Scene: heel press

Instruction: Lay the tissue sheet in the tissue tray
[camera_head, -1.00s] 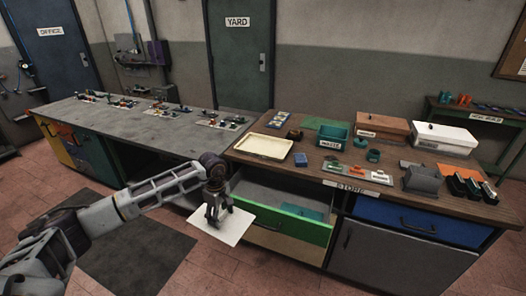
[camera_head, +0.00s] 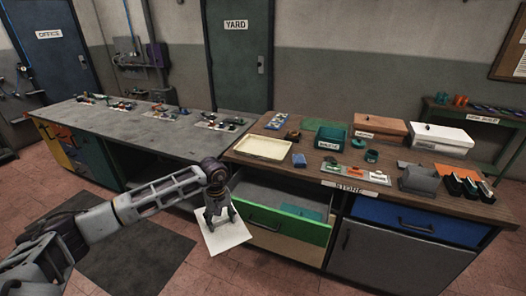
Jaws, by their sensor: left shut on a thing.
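My left gripper (camera_head: 218,218) is shut on a white tissue sheet (camera_head: 226,237). It holds the sheet in the air in front of the open green drawer, at the left end of the wooden counter. The sheet hangs below the fingers and looks slightly tilted. A shallow cream tray (camera_head: 264,147), which looks like the tissue tray, lies on the left part of the wooden counter, above and right of the gripper. Its inside looks empty. My right gripper is out of view.
The green-fronted drawer (camera_head: 285,224) stands open below the counter, with a teal thing inside. A small blue block (camera_head: 299,160) and a teal waste bin (camera_head: 332,137) stand right of the tray. A grey workbench (camera_head: 135,125) with several small parts is at left.

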